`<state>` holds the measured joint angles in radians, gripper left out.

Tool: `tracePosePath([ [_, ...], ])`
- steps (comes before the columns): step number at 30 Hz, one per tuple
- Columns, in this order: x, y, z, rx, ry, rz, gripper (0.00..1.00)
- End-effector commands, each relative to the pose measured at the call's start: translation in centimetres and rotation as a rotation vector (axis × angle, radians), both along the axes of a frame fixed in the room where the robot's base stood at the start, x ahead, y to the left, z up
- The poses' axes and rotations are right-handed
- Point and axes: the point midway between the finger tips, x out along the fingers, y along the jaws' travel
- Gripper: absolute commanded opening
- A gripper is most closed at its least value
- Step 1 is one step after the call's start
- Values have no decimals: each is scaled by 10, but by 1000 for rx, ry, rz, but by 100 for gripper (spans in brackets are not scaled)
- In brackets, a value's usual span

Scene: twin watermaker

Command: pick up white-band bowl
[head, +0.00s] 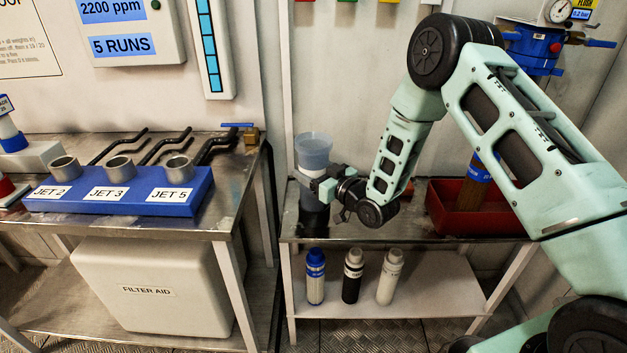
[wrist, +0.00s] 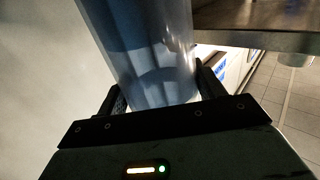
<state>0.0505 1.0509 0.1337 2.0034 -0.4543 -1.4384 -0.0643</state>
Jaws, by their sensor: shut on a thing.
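The white-band bowl (head: 314,147) is a clear bluish cylinder at the left end of the right-hand bench, and it looks upright. A pale band shows just below its upper part. My gripper (head: 314,184) reaches it from the right and is shut on it around the band. In the wrist view the bluish bowl (wrist: 150,50) fills the space between the two dark fingers of my gripper (wrist: 165,95). A dark cylindrical shape shows below the fingers in the head view. I cannot tell whether the bowl rests on the bench.
A red tray (head: 440,215) stands on the right of the bench. Several bottles, one blue-capped (head: 316,276), stand on the lower shelf. At left, a blue jet rack (head: 120,203) sits on another bench, with a gap between the benches. The wall is close behind.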

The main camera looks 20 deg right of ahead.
Motion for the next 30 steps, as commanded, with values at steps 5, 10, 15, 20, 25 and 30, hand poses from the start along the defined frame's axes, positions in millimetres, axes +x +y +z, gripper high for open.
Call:
tracePosePath([
  [5,0,0,4,1,-4,0,41],
  [10,1,0,25,1,-5,0,41],
  [15,0,0,60,2,-6,0,41],
  [20,1,0,85,1,-5,0,41],
  [25,0,0,100,1,-4,0,41],
  [30,0,0,102,0,-3,0,41],
])
